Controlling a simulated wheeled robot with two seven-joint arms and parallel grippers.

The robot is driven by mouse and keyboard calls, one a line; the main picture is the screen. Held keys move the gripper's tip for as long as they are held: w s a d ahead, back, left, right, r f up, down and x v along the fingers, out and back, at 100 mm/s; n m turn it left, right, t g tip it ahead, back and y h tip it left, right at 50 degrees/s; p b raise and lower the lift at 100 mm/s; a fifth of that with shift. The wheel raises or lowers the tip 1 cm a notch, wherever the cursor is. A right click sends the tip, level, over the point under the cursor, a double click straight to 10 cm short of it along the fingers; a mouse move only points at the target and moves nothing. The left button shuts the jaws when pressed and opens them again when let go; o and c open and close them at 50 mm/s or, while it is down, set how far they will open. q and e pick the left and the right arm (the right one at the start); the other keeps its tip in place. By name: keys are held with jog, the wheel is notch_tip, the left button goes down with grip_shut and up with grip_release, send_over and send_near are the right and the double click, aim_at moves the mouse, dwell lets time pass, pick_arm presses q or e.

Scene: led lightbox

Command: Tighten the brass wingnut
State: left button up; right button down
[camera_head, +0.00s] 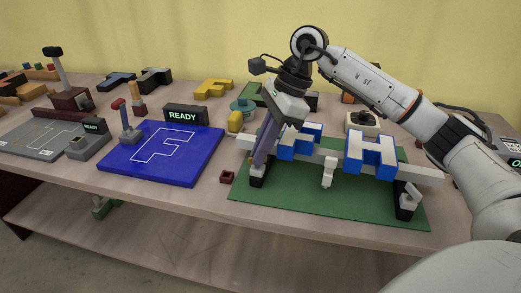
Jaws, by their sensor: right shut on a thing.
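My right gripper (259,157) reaches down at the left end of a light grey bar (425,174) that lies above a green base (300,205). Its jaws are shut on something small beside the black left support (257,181). This is where the brass wingnut appears to be; the gripper mostly hides it, and its turn and tightness cannot be seen. Blue-and-white letter blocks (370,153) stand along the bar, one an H shape, the other partly behind my gripper. A white clamp part (328,173) hangs at the bar's middle. My left gripper is not in view.
A blue panel (160,155) with an outlined F and a READY sign (184,115) lies left of the green base. A small dark red open box (227,177) sits between them. A grey panel (40,141) and several colored letter blocks fill the back and left.

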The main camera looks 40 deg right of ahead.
jog(key=m+t, duration=0.1)
jog(key=m, duration=0.2)
jog(key=shift+s+h, duration=0.15)
jog(key=shift+h, duration=0.15)
pick_arm(q)
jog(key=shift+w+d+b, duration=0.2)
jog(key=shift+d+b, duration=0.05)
jog(key=shift+b, duration=0.15)
pick_arm(e)
jog(key=shift+a+m+t+h, duration=0.1)
jog(key=shift+m+t+h, duration=0.3)
jog(key=shift+m, duration=1.3)
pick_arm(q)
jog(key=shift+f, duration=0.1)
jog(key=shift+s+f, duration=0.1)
pick_arm(e)
jog(key=c, duration=1.9)
grip_release()
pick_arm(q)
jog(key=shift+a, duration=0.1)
pick_arm(e)
jog(key=v, duration=1)
jog(key=shift+r, duration=0.2)
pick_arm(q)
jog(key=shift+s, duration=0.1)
pick_arm(e)
jog(key=shift+s+f, duration=0.1)
jog(key=shift+s, duration=0.05)
